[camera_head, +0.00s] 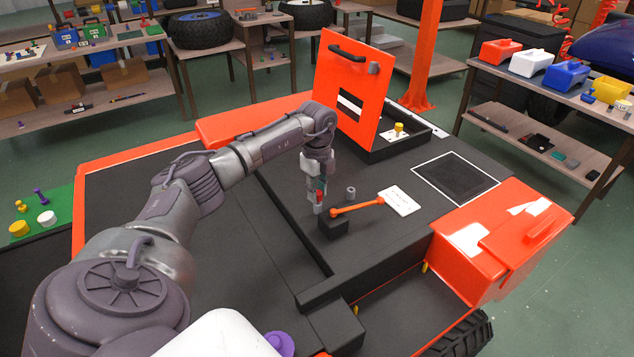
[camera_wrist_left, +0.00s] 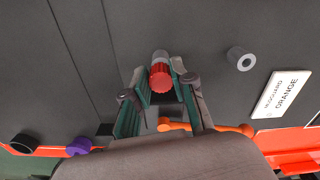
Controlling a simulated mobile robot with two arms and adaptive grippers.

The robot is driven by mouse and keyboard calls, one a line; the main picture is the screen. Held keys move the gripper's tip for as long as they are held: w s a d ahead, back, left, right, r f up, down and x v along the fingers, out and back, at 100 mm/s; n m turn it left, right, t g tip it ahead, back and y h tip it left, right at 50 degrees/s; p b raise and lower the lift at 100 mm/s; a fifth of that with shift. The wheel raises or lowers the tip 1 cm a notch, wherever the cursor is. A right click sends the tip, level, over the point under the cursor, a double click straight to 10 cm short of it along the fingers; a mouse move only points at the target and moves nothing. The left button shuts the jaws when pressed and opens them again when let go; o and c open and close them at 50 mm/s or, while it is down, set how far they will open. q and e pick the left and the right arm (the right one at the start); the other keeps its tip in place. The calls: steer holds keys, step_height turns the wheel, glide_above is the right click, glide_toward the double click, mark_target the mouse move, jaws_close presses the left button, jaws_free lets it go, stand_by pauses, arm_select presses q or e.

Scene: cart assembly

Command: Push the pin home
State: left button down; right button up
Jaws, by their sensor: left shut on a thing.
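My left gripper (camera_head: 317,182) points down over the black deck of the cart. It is shut on a pin with a red ribbed head and a grey end (camera_wrist_left: 160,76), which shows between the fingertips (camera_wrist_left: 156,72) in the wrist view. In the head view the pin's grey end (camera_head: 318,208) is just above or at a small black block (camera_head: 333,228); I cannot tell whether it touches or enters it. An orange lever (camera_head: 357,206) runs from the block to the right; it also shows in the wrist view (camera_wrist_left: 232,128). My right gripper is out of view.
A grey hollow bushing (camera_head: 351,192) and a white label (camera_head: 398,200) reading "MUDGUARD ORANGE" lie right of the gripper. Behind stands an open box with a raised orange lid (camera_head: 345,85). An orange housing (camera_head: 500,235) is at the right. The deck to the left is clear.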

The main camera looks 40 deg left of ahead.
arm_select(q)
steer(key=shift+f, duration=0.65)
steer(key=shift+f, duration=0.1)
steer(key=c, duration=0.9)
jaws_free()
step_height(320, 180, up, 12)
steer(key=shift+r, duration=0.1)
